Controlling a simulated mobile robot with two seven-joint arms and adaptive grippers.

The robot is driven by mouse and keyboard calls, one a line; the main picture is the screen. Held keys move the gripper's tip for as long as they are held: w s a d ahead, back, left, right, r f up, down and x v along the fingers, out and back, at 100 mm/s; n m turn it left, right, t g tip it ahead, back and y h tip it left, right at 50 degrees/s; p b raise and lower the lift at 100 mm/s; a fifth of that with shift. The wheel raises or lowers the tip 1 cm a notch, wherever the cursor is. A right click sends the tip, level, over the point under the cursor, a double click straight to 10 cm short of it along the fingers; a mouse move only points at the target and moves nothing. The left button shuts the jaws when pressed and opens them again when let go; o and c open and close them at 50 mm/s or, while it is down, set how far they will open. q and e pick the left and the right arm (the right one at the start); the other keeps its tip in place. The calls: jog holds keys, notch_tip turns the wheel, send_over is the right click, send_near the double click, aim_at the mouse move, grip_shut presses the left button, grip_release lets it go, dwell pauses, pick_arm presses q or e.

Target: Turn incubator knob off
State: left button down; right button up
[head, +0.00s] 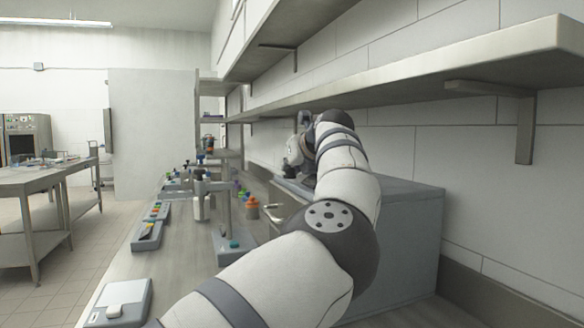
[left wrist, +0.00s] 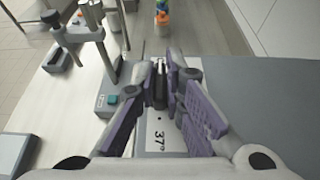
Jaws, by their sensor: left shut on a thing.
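The incubator (head: 412,235) is a large grey box on the bench against the right wall, with a handle on its side facing left. In the head view my left gripper (head: 292,165) is small and partly hidden behind the arm.
A lab stand (head: 224,200) with a teal button on its base is left of the incubator. Small coloured bottles (head: 251,208) stand behind it. A scale (head: 122,303) lies at the bench's near left. A long shelf (head: 440,75) overhangs the arm.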

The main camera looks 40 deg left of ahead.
pick_arm(q)
jog(key=shift+f, duration=0.2)
jog(key=c, duration=1.7)
grip_release()
jog(key=shift+r, duration=0.1)
jog(key=v, duration=1.2)
jog(key=shift+w+r, duration=0.1)
